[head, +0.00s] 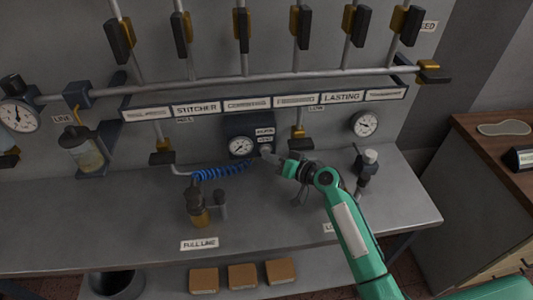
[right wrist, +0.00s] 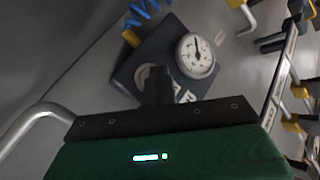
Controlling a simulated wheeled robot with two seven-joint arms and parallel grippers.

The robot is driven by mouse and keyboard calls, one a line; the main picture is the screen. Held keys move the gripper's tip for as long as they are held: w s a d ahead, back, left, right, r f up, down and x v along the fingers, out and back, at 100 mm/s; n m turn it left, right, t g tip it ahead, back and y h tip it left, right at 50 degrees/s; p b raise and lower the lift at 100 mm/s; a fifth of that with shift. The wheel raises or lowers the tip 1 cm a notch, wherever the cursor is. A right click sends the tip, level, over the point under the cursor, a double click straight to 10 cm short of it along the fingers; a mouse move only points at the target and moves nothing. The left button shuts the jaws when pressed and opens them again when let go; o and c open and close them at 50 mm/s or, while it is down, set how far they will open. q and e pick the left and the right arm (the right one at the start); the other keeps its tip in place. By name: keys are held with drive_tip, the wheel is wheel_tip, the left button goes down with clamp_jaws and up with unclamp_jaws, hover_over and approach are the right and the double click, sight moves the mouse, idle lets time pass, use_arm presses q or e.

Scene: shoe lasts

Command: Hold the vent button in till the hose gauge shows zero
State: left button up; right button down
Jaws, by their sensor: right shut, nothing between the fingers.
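The hose gauge (head: 240,147) is a white round dial on a dark block on the back wall; it also shows in the right wrist view (right wrist: 195,55). Its needle is visible there, but the figures are too small to read. A round grey fitting (right wrist: 143,74) beside the dial, probably the vent button, is partly hidden by my fingers. My right gripper (head: 269,153) is shut and empty, its tips at this fitting; its closed fingers also show in the right wrist view (right wrist: 158,78). I cannot tell whether they touch or press it. My left gripper is out of view.
A blue coiled hose (head: 222,171) runs left of the block to a fitting above the bench (head: 130,235). A bottle-like tool (head: 198,207) stands behind the FULL LINE label (head: 199,244). Another gauge (head: 364,124) and a grey-topped fitting (head: 367,167) are at right.

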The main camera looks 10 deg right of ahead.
drive_tip(key=shift+w+d+r, duration=0.1)
drive_tip(key=shift+r, duration=0.25)
idle(0.4)
drive_tip(key=shift+s+f, duration=0.35)
drive_tip(key=shift+s, duration=0.35)
drive_tip(key=shift+s+a+p, duration=0.15)
drive_tip(key=shift+s+p, duration=0.05)
drive_tip(key=shift+s, duration=1.1)
drive_tip(key=shift+s+a+p, duration=0.1)
drive_tip(key=shift+s+p, duration=0.05)
drive_tip(key=shift+s, duration=1.15)
drive_tip(key=shift+f, duration=0.1)
